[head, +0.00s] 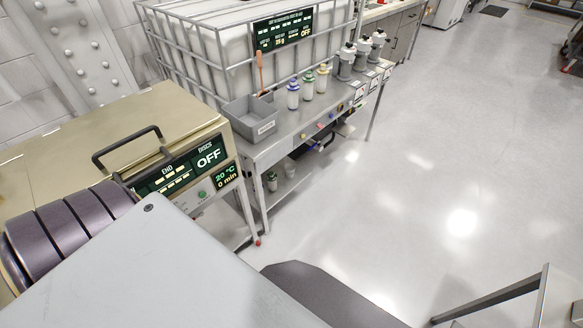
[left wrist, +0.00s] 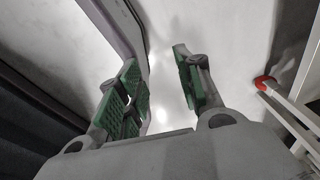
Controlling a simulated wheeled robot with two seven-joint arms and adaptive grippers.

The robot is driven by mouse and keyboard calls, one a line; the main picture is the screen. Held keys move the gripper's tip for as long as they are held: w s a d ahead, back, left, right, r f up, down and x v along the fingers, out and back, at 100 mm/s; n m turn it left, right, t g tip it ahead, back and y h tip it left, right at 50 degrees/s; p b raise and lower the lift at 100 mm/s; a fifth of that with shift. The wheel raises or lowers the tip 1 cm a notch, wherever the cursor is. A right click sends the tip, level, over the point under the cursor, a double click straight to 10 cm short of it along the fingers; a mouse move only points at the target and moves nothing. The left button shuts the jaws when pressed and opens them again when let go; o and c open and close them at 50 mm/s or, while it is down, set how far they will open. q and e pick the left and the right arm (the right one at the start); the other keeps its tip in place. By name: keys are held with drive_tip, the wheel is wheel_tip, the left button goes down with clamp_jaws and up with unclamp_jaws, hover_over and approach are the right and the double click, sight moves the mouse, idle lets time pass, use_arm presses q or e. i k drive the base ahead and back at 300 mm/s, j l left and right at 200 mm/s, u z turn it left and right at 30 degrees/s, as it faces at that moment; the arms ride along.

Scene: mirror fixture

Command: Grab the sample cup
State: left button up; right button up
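I cannot single out the sample cup for sure. A small pale cup-like thing (head: 289,168) stands on the lower shelf of the metal bench in the head view, too small to identify. A bottle with a green label (head: 271,181) stands left of it. On the bench top are small bottles with blue, green and yellow caps (head: 307,86). My left gripper (left wrist: 157,58) shows in the left wrist view, with its green-padded fingers apart and nothing between them, above pale floor. Neither gripper shows in the head view.
A beige machine (head: 130,130) with a black handle stands at left. The metal bench (head: 270,142) carries a grey bin (head: 250,118) and grey canisters (head: 345,62). A caged white tank (head: 215,50) stands behind. Open floor (head: 450,140) lies right. A red-footed leg (left wrist: 266,82) is near my left gripper.

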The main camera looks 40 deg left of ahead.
sight(289, 169)
drive_tip(key=i+l+u, duration=0.1)
drive_tip(key=i+u, duration=0.2)
drive_tip(key=i+l+u, duration=0.25)
drive_tip(key=i, duration=0.25)
drive_tip(key=i+l+u, duration=0.25)
drive_tip(key=u, duration=0.2)
drive_tip(key=i+l+u, duration=0.7)
drive_tip(key=u, duration=0.2)
drive_tip(key=i+l+u, duration=0.15)
drive_tip(key=l+u, duration=0.25)
drive_tip(key=l, duration=0.25)
drive_tip(key=i+l+u, duration=0.1)
drive_tip(key=l+u, duration=0.35)
drive_tip(key=l, duration=0.5)
